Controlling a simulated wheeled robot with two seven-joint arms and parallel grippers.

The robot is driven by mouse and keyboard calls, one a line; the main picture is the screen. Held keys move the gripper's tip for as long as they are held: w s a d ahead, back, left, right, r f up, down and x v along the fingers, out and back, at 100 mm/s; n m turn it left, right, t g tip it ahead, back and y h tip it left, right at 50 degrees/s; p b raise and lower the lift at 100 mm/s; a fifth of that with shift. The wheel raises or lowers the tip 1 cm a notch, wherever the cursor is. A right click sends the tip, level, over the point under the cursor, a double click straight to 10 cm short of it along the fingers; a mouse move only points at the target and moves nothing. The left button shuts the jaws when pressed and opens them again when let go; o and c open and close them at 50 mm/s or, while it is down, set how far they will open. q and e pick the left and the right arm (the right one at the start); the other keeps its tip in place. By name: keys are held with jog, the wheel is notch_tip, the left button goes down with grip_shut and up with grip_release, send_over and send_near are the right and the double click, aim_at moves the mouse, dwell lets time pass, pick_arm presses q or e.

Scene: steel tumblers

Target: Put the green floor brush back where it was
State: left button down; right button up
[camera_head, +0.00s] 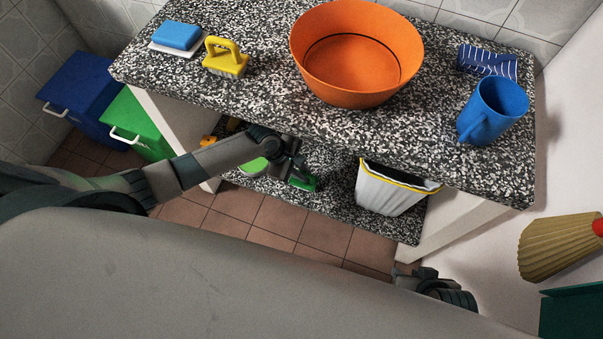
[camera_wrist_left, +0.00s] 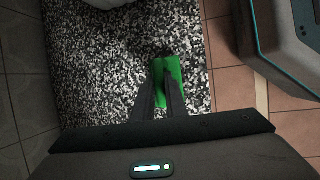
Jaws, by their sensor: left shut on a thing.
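The green floor brush (camera_head: 304,184) is at the lower speckled shelf under the counter. My left gripper (camera_head: 292,168) reaches in below the counter's front edge and is shut on the brush. In the left wrist view the green brush (camera_wrist_left: 174,70) shows between and beyond the dark fingertips (camera_wrist_left: 164,88), over the shelf surface. The gripper hides part of the brush. I cannot tell whether the brush touches the shelf. My right arm's end (camera_head: 430,284) shows only partly at the lower right, and its fingers are not clear.
The lower shelf (camera_head: 335,203) also holds a white bin with a yellow rim (camera_head: 390,190) on the right and a light green round item (camera_head: 253,166) on the left. The counter above carries an orange basin (camera_head: 355,85) and a blue mug (camera_head: 495,108).

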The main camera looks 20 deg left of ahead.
aim_at(293, 180)
pick_arm(q)
jog(key=shift+f, duration=0.1)
jog(key=c, duration=1.8)
grip_release()
jog(key=shift+o, duration=0.2)
